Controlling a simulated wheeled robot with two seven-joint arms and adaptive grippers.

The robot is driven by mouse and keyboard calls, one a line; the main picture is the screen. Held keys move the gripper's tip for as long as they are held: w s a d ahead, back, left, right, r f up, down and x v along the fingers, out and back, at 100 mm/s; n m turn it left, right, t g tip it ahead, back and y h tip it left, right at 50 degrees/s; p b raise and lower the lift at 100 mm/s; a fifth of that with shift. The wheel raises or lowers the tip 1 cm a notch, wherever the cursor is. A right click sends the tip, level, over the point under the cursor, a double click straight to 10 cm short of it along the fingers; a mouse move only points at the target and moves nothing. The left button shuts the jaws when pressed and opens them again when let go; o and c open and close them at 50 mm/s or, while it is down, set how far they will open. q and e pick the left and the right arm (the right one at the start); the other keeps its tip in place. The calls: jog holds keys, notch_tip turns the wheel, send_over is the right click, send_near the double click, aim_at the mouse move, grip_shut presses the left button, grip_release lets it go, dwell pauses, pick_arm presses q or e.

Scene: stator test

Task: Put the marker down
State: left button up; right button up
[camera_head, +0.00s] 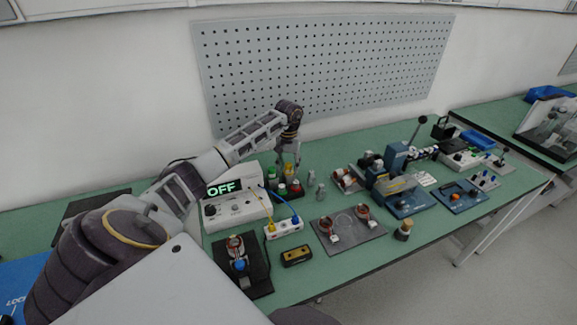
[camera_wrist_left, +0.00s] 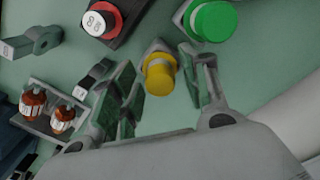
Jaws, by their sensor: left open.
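The yellow-topped marker (camera_wrist_left: 159,76) is in the left wrist view, between the two spread fingers of my left gripper (camera_wrist_left: 165,95). Its grey lower part shows just behind the yellow top. In the head view its yellow top (camera_head: 289,170) is below my left gripper (camera_head: 290,160), beside the dark rack. The fingers are open, with a visible gap to the marker on the right side; contact on the left side is hard to tell. Its foot is too small to judge in the head view. My right gripper is not in view.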

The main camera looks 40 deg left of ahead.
pick_arm(q)
jog(key=shift+r, duration=0.6)
notch_tip(320, 180, up, 12)
jog(key=shift+f, duration=0.25)
pick_arm(e)
jog(key=shift+w+a, duration=0.1)
jog(key=shift+w, duration=0.2)
jog(key=shift+s, duration=0.45)
pick_arm(q)
notch_tip(320, 180, up, 10)
jog(key=p, duration=0.9)
jog(key=shift+p, duration=0.35)
pick_arm(e)
jog(key=s+a+r, duration=0.1)
jog(key=a+r, duration=0.4)
jog(key=r, duration=0.4)
jog(key=shift+s+a+r+y, duration=0.15)
jog(key=shift+a+r+y, duration=0.15)
jog(key=shift+r+y, duration=0.1)
pick_arm(q)
jog(key=shift+r, duration=0.1)
pick_arm(e)
jog(key=shift+d, duration=0.1)
